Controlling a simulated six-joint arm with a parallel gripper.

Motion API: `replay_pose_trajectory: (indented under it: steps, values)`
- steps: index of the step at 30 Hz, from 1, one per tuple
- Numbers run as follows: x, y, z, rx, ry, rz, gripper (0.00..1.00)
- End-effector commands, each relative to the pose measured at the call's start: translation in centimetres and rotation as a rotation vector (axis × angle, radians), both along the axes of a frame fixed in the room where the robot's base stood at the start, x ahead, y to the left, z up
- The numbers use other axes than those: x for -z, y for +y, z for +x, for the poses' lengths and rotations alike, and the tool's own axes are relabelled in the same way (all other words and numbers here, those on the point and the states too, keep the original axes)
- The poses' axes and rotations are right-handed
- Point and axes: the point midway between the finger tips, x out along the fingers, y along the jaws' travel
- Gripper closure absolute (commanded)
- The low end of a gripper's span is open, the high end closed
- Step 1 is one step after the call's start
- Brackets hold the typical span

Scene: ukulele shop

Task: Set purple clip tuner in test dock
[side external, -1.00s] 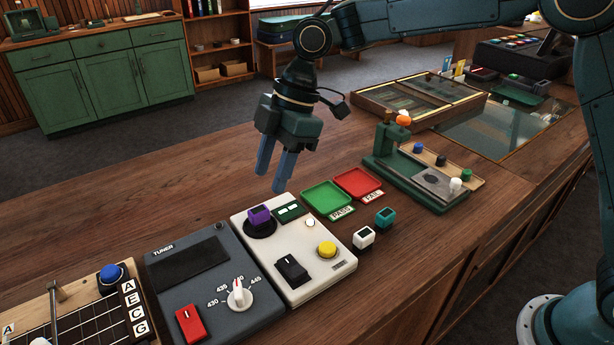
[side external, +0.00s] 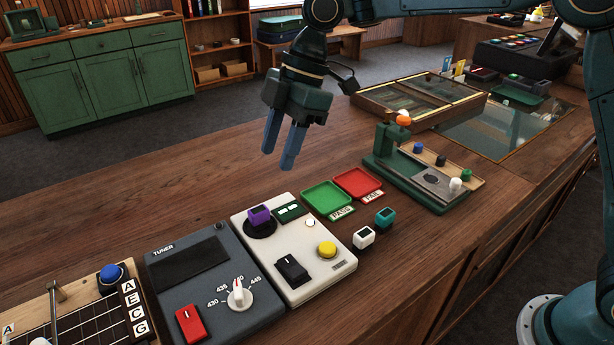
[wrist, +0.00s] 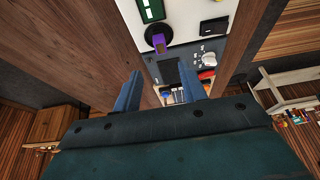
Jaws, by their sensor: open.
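The purple clip tuner (side external: 258,214) sits on the round black dock (side external: 261,229) of the white test unit (side external: 318,267). It also shows in the wrist view (wrist: 158,42), on the black disc near the top. My gripper (side external: 279,162) is above the counter, behind and to the right of the tuner. Its two blue fingers are apart with nothing between them, and they do not touch the tuner. In the wrist view the open fingers (wrist: 162,92) point toward the counter.
A green PASS tray (side external: 326,198) and red FAIL tray (side external: 358,183) lie right of the test unit. White (side external: 363,237) and teal (side external: 385,217) clip tuners stand in front of them. A grey tuner box (side external: 205,285) is at left.

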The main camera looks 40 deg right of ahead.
Motion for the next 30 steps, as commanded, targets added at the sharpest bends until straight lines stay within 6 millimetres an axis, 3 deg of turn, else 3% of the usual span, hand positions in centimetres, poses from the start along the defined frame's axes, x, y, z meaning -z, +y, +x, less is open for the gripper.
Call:
replay_pose_trajectory:
  steps: [8,14,21,30]
  values:
    - [-1.4,-1.4,-0.9,0.08,-0.004,-0.003,0.58]
    - [-3.7,-4.2,-3.0,0.246,-0.008,-0.008,0.58]
    - [-5.9,-8.5,-6.9,0.501,-0.015,-0.009,0.58]
    - [-7.0,-13.7,-12.6,0.818,-0.028,0.002,0.58]
